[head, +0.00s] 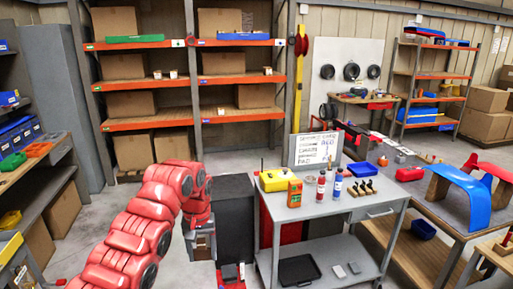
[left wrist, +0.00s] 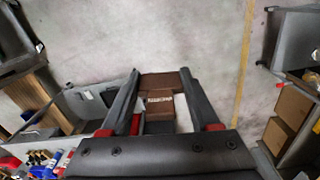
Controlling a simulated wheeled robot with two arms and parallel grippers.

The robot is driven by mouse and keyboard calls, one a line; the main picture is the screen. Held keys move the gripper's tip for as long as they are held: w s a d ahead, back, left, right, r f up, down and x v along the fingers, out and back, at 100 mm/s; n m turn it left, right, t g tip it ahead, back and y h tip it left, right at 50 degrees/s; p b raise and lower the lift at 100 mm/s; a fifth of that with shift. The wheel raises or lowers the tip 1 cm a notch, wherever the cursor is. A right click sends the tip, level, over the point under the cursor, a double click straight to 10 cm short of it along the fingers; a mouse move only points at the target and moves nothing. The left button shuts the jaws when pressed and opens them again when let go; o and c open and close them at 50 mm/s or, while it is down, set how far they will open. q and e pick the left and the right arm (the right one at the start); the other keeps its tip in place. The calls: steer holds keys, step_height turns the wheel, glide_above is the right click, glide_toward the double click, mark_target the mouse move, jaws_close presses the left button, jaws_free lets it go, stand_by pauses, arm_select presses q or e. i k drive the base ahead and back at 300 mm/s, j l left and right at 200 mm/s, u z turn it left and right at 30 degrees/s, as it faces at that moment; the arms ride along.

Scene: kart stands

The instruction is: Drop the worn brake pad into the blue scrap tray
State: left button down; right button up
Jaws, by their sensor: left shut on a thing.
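My left gripper (left wrist: 160,84) is shut on a brown block-like piece, the worn brake pad (left wrist: 166,80), which shows between its two fingertips in the left wrist view. A pale patch shows on the lower part of the brown piece. Another blue tray (head: 423,229) is lower, under the right table. I cannot tell which is the scrap tray. My right gripper is not in view.
The grey cart (head: 305,209) carries a yellow case (head: 281,180), an orange device (head: 295,193), two bottles (head: 321,187) and a wooden holder (head: 362,188). A white sign (head: 317,149) stands behind. A black tray (head: 299,270) lies on its lower shelf.

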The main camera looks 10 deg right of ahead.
mark_target(362, 169)
steer(key=i+l, duration=0.35)
steer(key=i, duration=0.15)
steer(key=i+l, duration=0.75)
steer(key=i, duration=0.25)
steer(key=i+l, duration=0.15)
steer(key=l, duration=0.25)
steer(key=i+l, duration=0.1)
steer(key=l, duration=0.35)
steer(key=i+l, duration=0.15)
steer(key=l, duration=0.25)
steer(key=i+l+z, duration=0.1)
steer(key=l, duration=0.3)
steer(key=i+l, duration=0.15)
steer(key=l, duration=0.25)
steer(key=i+l, duration=0.15)
steer(key=l, duration=0.25)
